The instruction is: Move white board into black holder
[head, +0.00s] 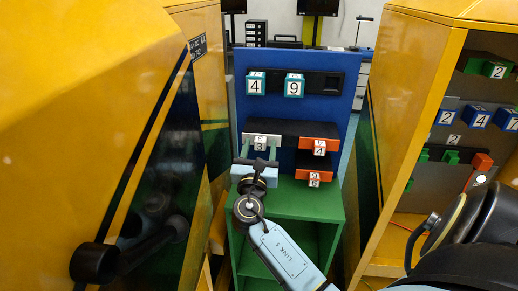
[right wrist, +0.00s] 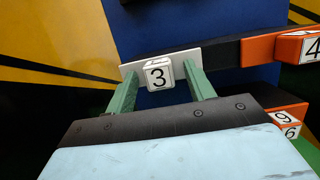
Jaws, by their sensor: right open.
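The white board (head: 276,140) carries a white cube marked 3 and sits at the left end of a dark shelf on the blue panel. It also shows in the right wrist view (right wrist: 131,69). The black holder (head: 313,83) is higher on the panel. It holds cubes marked 4 and 9 on teal boards, and its right-hand slot is empty. My right gripper (head: 259,152) is open at the white board. In the right wrist view its green fingers (right wrist: 160,70) stand on either side of the 3 cube. I cannot tell whether they touch the board. My left gripper is out of view.
Orange boards with cubes (head: 319,145) sit to the right of the white board, one above the other. A green cabinet (head: 290,190) stands below. Yellow cabinets flank the panel on the left (head: 100,60) and right (head: 450,20).

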